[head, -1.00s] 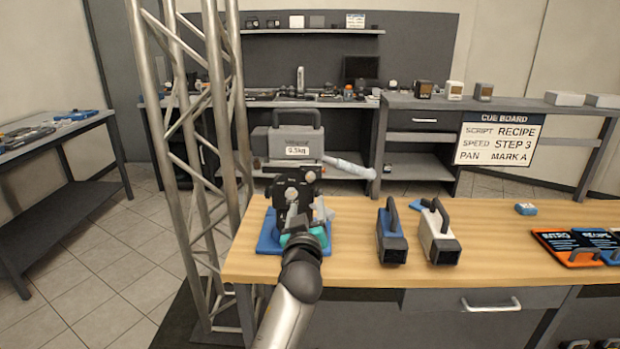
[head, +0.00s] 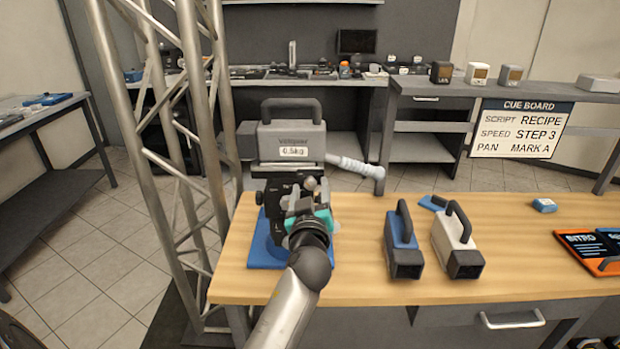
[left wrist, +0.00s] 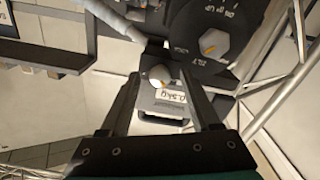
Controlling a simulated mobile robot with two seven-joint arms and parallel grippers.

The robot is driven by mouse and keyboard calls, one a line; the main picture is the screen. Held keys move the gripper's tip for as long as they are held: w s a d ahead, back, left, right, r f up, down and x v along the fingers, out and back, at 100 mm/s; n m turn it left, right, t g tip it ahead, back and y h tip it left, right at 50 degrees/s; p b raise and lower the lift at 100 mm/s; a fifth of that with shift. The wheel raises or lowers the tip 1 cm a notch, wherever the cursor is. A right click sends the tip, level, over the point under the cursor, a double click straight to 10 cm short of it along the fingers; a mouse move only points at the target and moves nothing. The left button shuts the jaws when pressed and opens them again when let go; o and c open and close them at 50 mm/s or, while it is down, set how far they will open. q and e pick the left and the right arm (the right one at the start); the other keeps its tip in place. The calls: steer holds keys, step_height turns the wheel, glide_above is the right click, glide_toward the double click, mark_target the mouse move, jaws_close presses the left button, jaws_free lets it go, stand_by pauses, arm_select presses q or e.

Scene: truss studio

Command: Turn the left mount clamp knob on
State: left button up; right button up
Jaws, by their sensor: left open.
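A grey camera (head: 291,142) with a top handle and a 0.5kg label sits on a dark mount (head: 280,215) on a blue base (head: 262,256). My left gripper (head: 308,190) is in front of the mount; its fingers partly hide the mount's face. In the left wrist view, the open left gripper (left wrist: 162,70) has a small pale round knob (left wrist: 160,75) between its fingertips, with no clear grip on it. A second pale knob (left wrist: 213,42) sits on a dark dial lettered TILT, beside the fingers. I cannot tell which knob is the left mount clamp knob. My right gripper is not in view.
A grey pan handle (head: 357,166) sticks out right of the mount. A blue block (head: 403,245) and a white block (head: 452,240), both with handles, stand on the wooden table (head: 350,275). A metal truss (head: 190,160) rises at left. The table between mount and blocks is clear.

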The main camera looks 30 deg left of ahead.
arm_select(q)
steer(key=shift+w+a, duration=0.2)
steer(key=shift+w, duration=0.15)
jaws_close()
stand_by(0.4)
